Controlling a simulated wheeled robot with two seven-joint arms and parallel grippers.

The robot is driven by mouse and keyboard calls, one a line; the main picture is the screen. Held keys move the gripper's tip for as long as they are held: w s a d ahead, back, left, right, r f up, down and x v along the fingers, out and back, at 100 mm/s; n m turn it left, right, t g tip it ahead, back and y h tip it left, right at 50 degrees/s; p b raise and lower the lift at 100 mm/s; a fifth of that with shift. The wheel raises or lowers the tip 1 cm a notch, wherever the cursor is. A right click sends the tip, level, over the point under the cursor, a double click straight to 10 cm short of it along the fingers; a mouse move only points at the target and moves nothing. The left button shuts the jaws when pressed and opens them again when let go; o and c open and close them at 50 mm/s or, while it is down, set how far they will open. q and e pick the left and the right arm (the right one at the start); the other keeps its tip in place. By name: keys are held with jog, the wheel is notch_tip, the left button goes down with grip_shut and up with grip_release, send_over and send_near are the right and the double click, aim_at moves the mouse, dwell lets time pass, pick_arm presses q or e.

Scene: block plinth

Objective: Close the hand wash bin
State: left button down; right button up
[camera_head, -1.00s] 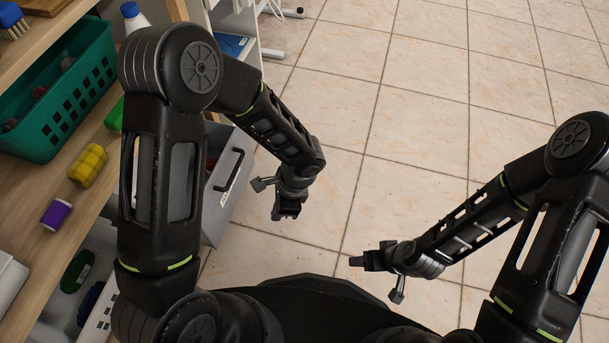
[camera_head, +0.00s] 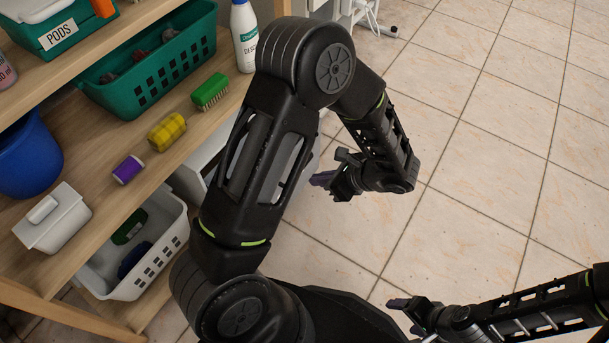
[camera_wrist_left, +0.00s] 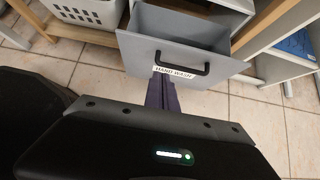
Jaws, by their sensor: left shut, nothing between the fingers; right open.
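The hand wash bin (camera_wrist_left: 140,50) is grey with a black handle and a "HAND WASH" label on its front. In the left wrist view it sticks out from the shelving. In the head view my left arm hides most of it, with a grey part (camera_head: 308,165) showing behind the arm. My left gripper (camera_head: 322,181) is shut and empty near the bin's front; its fingers (camera_wrist_left: 162,92) point toward the label. I cannot tell whether they touch the bin. My right gripper (camera_head: 398,304) is open and empty over the floor, away from the shelving.
The wooden shelf (camera_head: 95,205) on the left holds a green basket (camera_head: 150,85), a yellow roll (camera_head: 167,132), a purple spool (camera_head: 128,169), a green brush (camera_head: 210,91) and a white bottle (camera_head: 244,35). A white basket (camera_head: 152,262) stands below. The tiled floor (camera_head: 480,170) at right is clear.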

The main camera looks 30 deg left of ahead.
pick_arm(q)
jog(key=b+x, duration=0.1)
jog(key=x, duration=0.3)
jog(key=a+r+b+x, duration=0.1)
jog(key=x, duration=0.2)
jog(key=b+x, duration=0.1)
jog(key=x, duration=0.3)
jog(key=shift+a+b, duration=0.3)
jog(key=shift+a, duration=0.65)
jog(key=shift+a, duration=0.1)
jog(key=a, duration=1.7)
jog(key=shift+s+a, duration=0.2)
jog(key=shift+s, duration=0.05)
jog(key=shift+r, duration=0.25)
